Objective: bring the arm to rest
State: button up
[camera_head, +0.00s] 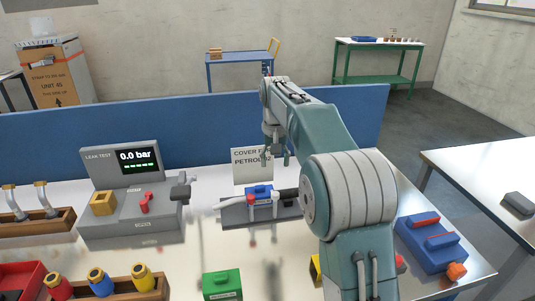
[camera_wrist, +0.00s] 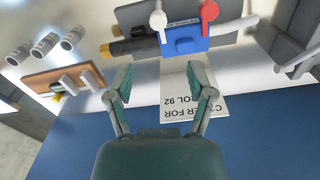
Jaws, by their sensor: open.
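My arm reaches forward over the bench in the head view and bends down at its far end. My gripper (camera_head: 275,157) hangs in front of the cover sign (camera_head: 240,157), near the blue divider. In the wrist view my gripper (camera_wrist: 164,80) has its two green fingers spread apart, with nothing between them. A blue block (camera_head: 262,191) sits on a grey fixture (camera_head: 235,215) below and nearer than the gripper. The blue block also shows in the wrist view (camera_wrist: 184,42), past the fingertips and apart from them.
A leak tester (camera_head: 125,215) reading 0.0 bar stands left. Front left is a wooden rack (camera_head: 120,296) with coloured fittings. A green block (camera_head: 221,284) is front centre, a blue case (camera_head: 428,245) right. The blue divider (camera_head: 190,125) runs behind the bench. My arm hides part of the bench.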

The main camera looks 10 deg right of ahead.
jog(key=s+r+n+t, duration=0.1)
jog(key=s+r+t, duration=0.15)
jog(key=s, duration=0.65)
jog(key=s+r+t, duration=0.1)
jog(key=s+r, duration=0.3)
jog(key=s, duration=0.5)
jog(key=s+f+t, duration=0.1)
jog(key=s+f, duration=0.2)
jog(key=s, duration=0.5)
jog(key=s+f+t, duration=0.1)
jog(key=s+f, duration=0.2)
jog(key=s, duration=0.6)
jog(key=shift+s+f+n, duration=0.15)
jog(key=shift+f+n, duration=0.2)
jog(key=shift+n, duration=0.05)
